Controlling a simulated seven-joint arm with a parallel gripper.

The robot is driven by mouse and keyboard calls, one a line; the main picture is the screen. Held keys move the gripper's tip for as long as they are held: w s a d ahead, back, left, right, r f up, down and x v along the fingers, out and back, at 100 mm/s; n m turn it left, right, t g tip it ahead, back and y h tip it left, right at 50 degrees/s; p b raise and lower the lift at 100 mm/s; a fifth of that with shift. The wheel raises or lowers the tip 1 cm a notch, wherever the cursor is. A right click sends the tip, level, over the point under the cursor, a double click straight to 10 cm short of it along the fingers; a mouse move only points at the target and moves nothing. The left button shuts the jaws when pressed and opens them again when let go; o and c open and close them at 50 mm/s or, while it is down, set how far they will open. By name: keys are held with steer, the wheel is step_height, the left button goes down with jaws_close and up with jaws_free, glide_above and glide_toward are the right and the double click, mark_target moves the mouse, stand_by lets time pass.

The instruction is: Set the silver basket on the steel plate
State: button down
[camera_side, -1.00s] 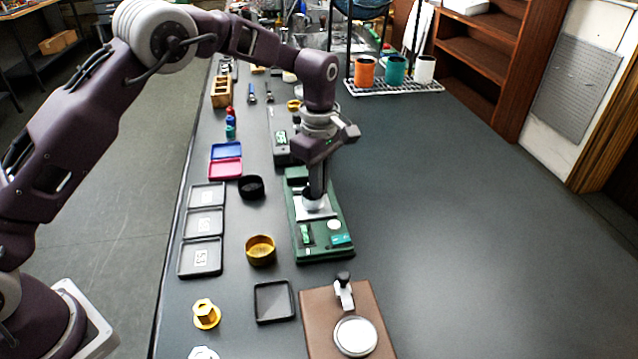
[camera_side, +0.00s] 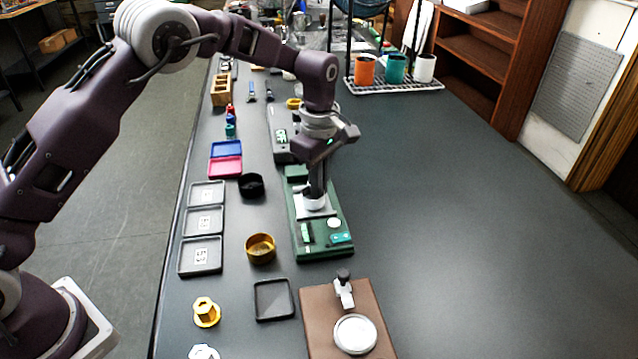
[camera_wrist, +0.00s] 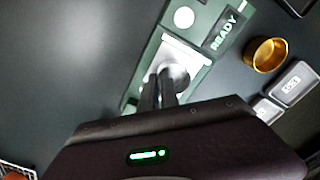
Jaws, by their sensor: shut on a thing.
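The silver basket (camera_side: 315,203) is at the steel plate (camera_side: 327,212) on the green machine base (camera_side: 330,243). My gripper (camera_side: 316,190) points straight down and is shut on the basket. In the wrist view the basket (camera_wrist: 177,75) shows beyond my gripper's fingers (camera_wrist: 159,90), over the bright steel plate (camera_wrist: 187,50). The basket looks upright and low on the plate; I cannot tell whether its underside touches it. The fingers hide part of the basket.
A gold basket (camera_side: 260,247) and a black ring (camera_side: 251,185) stand left of the green base. Labelled trays (camera_side: 201,255) line the left edge. A brown board (camera_side: 345,310) with a silver disc lies in front.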

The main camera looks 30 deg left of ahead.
steer(key=shift+f, duration=0.2)
steer(key=c, duration=1.5)
jaws_free()
steer(key=o, duration=0.4)
steer(key=shift+r, duration=0.1)
steer(key=shift+r, duration=3.4)
